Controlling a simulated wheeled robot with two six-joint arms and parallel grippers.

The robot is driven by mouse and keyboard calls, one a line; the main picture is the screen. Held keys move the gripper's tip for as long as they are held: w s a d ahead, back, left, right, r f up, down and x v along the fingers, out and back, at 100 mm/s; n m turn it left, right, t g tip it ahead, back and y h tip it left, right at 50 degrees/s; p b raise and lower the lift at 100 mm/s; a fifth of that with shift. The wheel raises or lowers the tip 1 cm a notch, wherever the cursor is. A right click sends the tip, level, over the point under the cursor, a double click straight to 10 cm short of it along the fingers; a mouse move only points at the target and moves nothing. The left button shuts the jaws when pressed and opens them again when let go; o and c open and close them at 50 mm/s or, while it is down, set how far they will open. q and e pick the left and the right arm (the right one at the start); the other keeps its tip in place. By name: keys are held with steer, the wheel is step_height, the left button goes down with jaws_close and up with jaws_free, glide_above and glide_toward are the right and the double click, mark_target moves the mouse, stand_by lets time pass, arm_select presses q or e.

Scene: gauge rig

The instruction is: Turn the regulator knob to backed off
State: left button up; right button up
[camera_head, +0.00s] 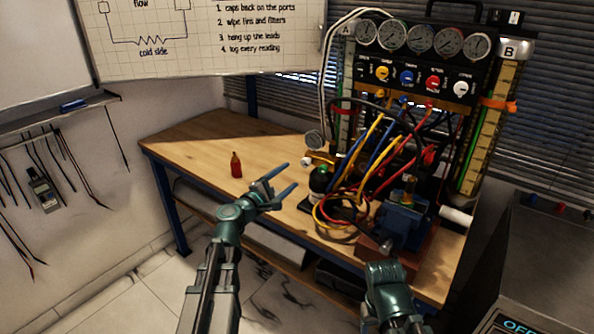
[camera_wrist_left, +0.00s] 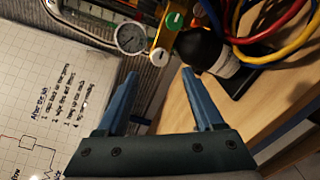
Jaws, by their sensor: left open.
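The regulator is a brass body (camera_head: 320,157) with a round gauge (camera_head: 313,138), at the left of the hose rig. The gauge also shows in the left wrist view (camera_wrist_left: 130,37). In that view the brass body carries a green knob with a white mark (camera_wrist_left: 175,20) and a pale knob (camera_wrist_left: 157,57); I cannot tell for certain which is the regulator knob. My left gripper (camera_head: 290,176) is open and empty, its blue fingers pointing toward the regulator and apart from it. In the wrist view the pale knob lies just beyond the fingertips (camera_wrist_left: 160,73). My right gripper (camera_head: 386,285) is low, its fingers not discernible.
A dark cylinder (camera_wrist_left: 205,45) stands right beside the brass body. Coloured hoses (camera_head: 345,210) and a blue vise (camera_head: 403,225) crowd the bench's right side. A red bottle (camera_head: 236,166) stands on the wooden bench (camera_head: 195,145), whose left part is mostly clear. A gauge panel (camera_head: 420,75) rises behind.

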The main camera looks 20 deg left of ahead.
arm_select(q)
steer(key=v, duration=0.5)
stand_by(0.4)
steer(key=s+d+f+m+g+h, duration=0.2)
steer(key=s+d+f+m+g, duration=0.3)
steer(key=d+f+m+g, duration=0.55)
steer(key=s+f+m+g+y, duration=0.65)
steer(key=s+f+m, duration=0.25)
steer(key=s+f, duration=0.2)
steer(key=s+d+r+m+y+p, duration=0.2)
steer(key=s+d+r+m+p, duration=0.2)
steer(key=d+r+p, duration=0.6)
steer(key=shift+s+d+r+y+p, duration=0.25)
steer(key=shift+s+d+y+p, duration=0.15)
steer(key=shift+s, duration=0.8)
